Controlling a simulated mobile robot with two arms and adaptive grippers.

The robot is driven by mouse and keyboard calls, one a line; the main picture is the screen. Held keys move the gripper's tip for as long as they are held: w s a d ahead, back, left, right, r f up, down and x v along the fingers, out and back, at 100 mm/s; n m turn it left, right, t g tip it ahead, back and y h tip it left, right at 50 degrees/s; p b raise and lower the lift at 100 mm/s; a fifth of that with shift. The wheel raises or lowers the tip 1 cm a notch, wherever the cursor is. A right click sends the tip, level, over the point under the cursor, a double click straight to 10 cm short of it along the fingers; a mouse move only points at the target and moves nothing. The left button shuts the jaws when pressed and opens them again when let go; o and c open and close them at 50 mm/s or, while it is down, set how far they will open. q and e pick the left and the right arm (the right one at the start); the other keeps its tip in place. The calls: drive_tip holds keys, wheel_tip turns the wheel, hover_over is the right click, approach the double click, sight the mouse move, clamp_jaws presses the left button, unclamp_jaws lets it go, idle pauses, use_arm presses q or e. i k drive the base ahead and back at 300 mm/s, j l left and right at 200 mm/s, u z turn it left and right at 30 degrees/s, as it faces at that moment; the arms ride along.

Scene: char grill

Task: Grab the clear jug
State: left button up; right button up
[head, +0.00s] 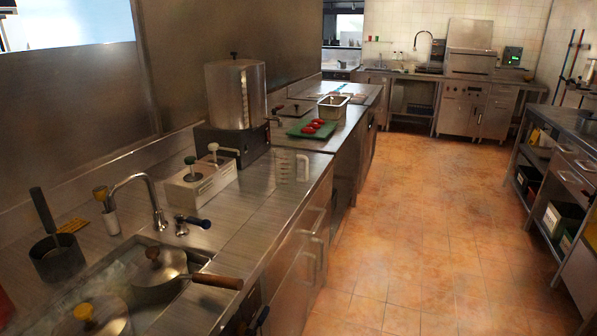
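The clear jug (283,166) stands upright on the steel counter (262,200) at the left, close to its front edge. It is see-through with pale markings, and its handle faces right. Nothing is touching it, and its inside looks empty, though this is hard to tell. Neither of my grippers can be made out in the head view. A small dark shape (257,319) shows at the bottom edge in front of the counter; I cannot tell what it is.
A white dispenser box (204,184) and a tall steel urn (233,95) stand left of the jug. Behind are a green tray (296,133) with red items and a steel pan (333,106). A sink with a saucepan (160,272) is nearer. The tiled floor (440,230) is clear.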

sight(285, 158)
drive_tip(key=i+l+u, duration=0.45)
drive_tip(key=i+l, duration=0.55)
drive_tip(key=i, duration=0.1)
